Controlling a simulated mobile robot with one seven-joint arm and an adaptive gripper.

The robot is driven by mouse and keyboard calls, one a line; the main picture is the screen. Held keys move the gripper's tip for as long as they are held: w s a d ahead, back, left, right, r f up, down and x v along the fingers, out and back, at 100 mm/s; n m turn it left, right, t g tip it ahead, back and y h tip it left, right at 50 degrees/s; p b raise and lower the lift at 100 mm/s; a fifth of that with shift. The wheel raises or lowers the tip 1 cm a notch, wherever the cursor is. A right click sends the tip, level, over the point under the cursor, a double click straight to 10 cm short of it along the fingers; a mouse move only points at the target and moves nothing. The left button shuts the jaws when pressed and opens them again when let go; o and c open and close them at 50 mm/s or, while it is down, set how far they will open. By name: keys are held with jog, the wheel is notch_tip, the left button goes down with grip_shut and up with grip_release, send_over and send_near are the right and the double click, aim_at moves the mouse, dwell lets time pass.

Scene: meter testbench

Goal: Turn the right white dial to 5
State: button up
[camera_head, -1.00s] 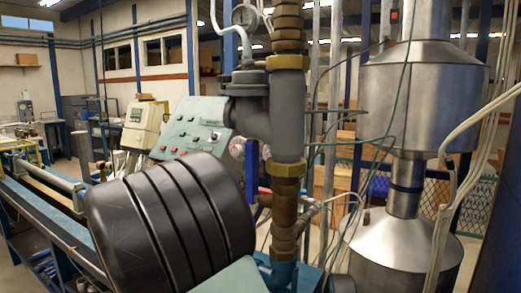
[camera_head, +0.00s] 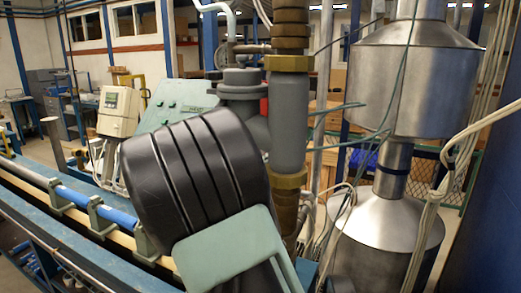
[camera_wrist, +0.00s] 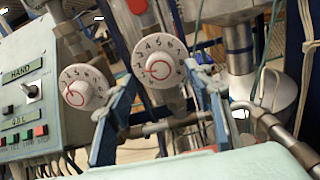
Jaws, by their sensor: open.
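Two white dials with black numerals and red markings show in the wrist view. The right white dial (camera_wrist: 158,60) is near the top middle, beyond and between my fingertips. The left white dial (camera_wrist: 82,88) is lower, just left of my left finger. My gripper (camera_wrist: 160,86) is open, with its blue fingers spread either side of the right dial's lower part and nothing between them. I cannot tell whether either finger touches a dial. The right dial's red marking is on its lower left; the exact reading is unclear. In the head view both dials and my fingers are hidden behind my arm.
A green control panel (camera_wrist: 30,85) with a switch and coloured buttons stands left of the dials; it also shows in the head view (camera_head: 178,100). Grey and brass piping (camera_head: 289,110) rises close by. Metal tanks (camera_head: 390,90) and hanging cables stand at right.

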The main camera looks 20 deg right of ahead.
jog(key=x, duration=0.3)
jog(key=shift+w+d, duration=0.3)
jog(key=c, duration=1.2)
jog(key=shift+o, duration=0.2)
jog(key=shift+f+m+b, duration=0.15)
jog(key=shift+m+b, duration=0.15)
jog(key=shift+b, duration=0.3)
